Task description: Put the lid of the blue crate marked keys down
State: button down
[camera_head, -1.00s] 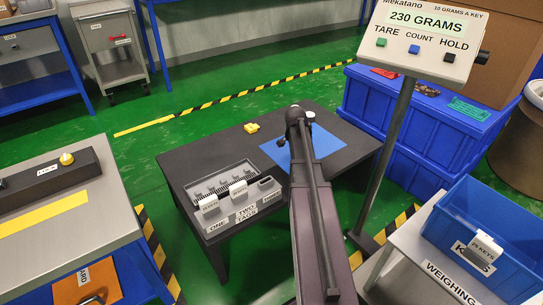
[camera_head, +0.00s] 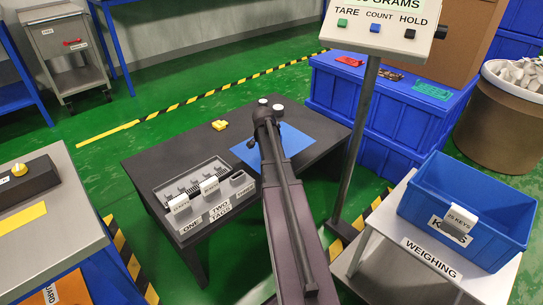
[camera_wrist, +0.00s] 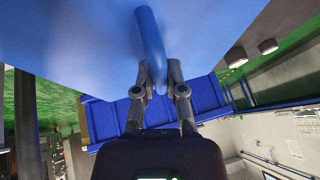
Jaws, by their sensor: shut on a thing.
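The blue crate marked keys (camera_head: 440,200) stands open on the weighing stand, with a white "25 KEYS" tag (camera_head: 461,218) at its front wall. A flat blue sheet, apparently its lid (camera_head: 312,134), is over the dark table, partly hidden behind my arm. In the wrist view the lid (camera_wrist: 60,35) fills the upper left, and a blue bar handle (camera_wrist: 150,35) rises from it. My gripper (camera_wrist: 163,80) is shut on this handle. The head view hides my fingers. I cannot tell whether the lid touches the table.
The dark table (camera_head: 150,160) carries a tagged rack (camera_head: 205,190), a small yellow object (camera_head: 219,125) and two light-topped cylinders (camera_wrist: 267,46). A scale display (camera_head: 380,28) on a post stands between table and weighing stand (camera_head: 400,255). Stacked blue crates (camera_head: 370,110) stand behind.

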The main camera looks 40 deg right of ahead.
jog(key=shift+f+b, duration=0.85)
jog(key=shift+f, duration=0.3)
jog(key=shift+f+b, duration=1.85)
jog(key=shift+f, duration=0.05)
jog(key=shift+f, duration=0.1)
jog(key=c, duration=0.7)
grip_release()
